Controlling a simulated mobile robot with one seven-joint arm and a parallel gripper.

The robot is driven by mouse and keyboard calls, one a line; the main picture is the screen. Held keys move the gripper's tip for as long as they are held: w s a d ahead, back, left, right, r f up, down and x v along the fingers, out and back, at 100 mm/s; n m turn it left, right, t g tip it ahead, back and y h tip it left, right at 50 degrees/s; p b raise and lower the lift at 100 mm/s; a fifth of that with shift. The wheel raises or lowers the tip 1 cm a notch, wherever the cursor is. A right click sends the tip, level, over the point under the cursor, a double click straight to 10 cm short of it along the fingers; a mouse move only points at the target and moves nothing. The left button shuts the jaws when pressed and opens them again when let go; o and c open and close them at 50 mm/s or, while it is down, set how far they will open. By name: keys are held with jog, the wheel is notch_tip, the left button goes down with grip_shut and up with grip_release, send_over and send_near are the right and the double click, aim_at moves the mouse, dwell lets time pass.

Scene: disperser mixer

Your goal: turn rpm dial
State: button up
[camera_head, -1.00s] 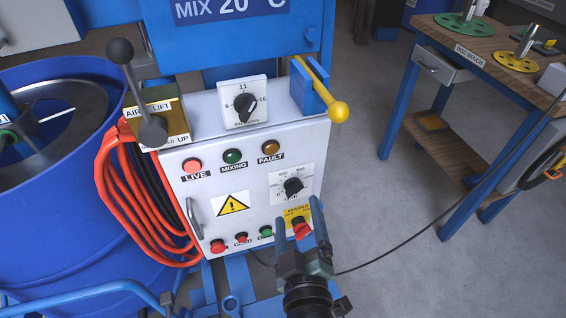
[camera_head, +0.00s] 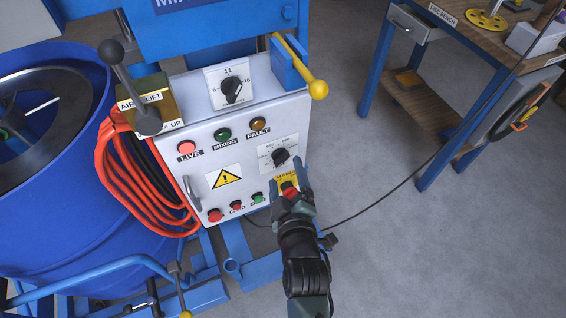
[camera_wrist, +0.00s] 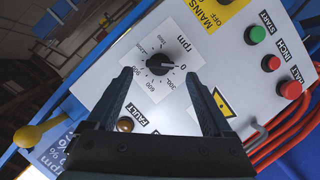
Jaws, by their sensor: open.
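The rpm dial (camera_head: 281,156) is a black knob on a white scale plate on the front of the white control panel, above the yellow mains label. In the wrist view the rpm dial (camera_wrist: 159,64) lies just beyond and between my fingertips, its pointer towards the 0 mark. My gripper (camera_head: 290,172) is in front of the panel's lower right, below the dial. In the wrist view my gripper (camera_wrist: 158,84) is open and empty, with the two fingers apart on either side of the scale plate. No contact with the knob is visible.
Lamps labelled live (camera_head: 187,147), mixing and fault sit left of the dial. Push buttons line the panel's lower edge. The mains switch (camera_head: 288,187) is partly hidden by my gripper. A yellow-knobbed lever (camera_head: 318,88) juts out above right. Floor at right is clear before the bench.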

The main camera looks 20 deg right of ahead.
aim_at(283, 162)
jog(key=shift+x, duration=2.4)
grip_shut()
